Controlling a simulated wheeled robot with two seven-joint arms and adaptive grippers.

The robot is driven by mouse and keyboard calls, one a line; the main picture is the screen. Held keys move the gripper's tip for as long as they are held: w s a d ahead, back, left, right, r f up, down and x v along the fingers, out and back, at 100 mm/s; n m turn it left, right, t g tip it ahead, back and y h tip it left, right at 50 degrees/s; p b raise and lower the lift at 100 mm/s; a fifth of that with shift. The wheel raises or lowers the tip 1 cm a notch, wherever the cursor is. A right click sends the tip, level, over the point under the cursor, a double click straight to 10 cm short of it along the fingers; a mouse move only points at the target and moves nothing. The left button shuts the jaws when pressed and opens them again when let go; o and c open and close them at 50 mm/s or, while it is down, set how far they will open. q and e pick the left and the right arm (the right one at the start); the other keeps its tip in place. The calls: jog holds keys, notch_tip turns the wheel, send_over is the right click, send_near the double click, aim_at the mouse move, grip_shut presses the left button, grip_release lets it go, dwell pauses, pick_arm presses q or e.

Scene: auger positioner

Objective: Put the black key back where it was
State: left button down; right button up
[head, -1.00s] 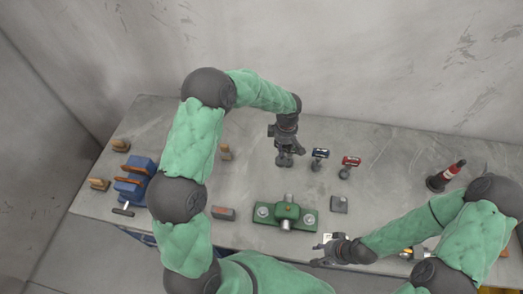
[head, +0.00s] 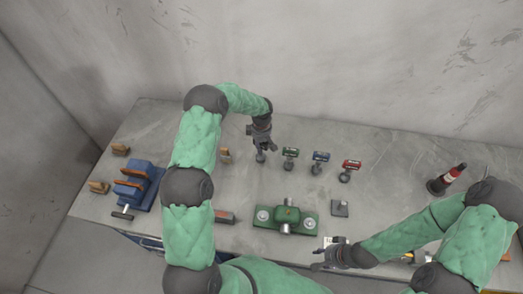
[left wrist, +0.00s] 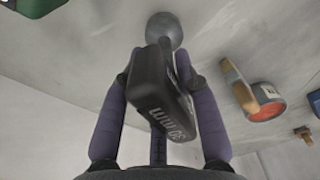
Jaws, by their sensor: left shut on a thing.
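The black key (left wrist: 163,85), with white "30 mm" lettering and a round grey end, is between the purple-sided fingers of my left gripper (head: 263,149). In the head view the gripper hides most of the key; its round end shows below the fingers. It is over the table at the left of a row of similar keys: green (head: 290,152), blue (head: 320,157) and red (head: 351,165). I cannot tell whether the key touches the table. My right gripper (head: 318,258) is near the table's front edge, its jaws unclear.
A green fixture (head: 265,215) sits at the table's middle front, with a small grey block (head: 340,208) to its right. A blue vise-like device (head: 138,186) stands at the left. A red, white and black cone-like object (head: 447,178) stands at the right.

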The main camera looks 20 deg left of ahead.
aim_at(262, 150)
pick_arm(q)
notch_tip(262, 150, down, 3)
jog(key=shift+w+a+f, duration=0.1)
jog(key=shift+w, duration=0.05)
pick_arm(e)
jog(key=shift+w+f, duration=0.1)
jog(key=shift+f, duration=0.1)
pick_arm(q)
jog(key=c, duration=1.3)
grip_release()
jog(key=shift+f, duration=0.2)
jog(key=shift+c, duration=0.2)
pick_arm(e)
jog(key=shift+f, duration=0.1)
pick_arm(q)
jog(key=o, duration=0.4)
jog(key=shift+r, duration=0.1)
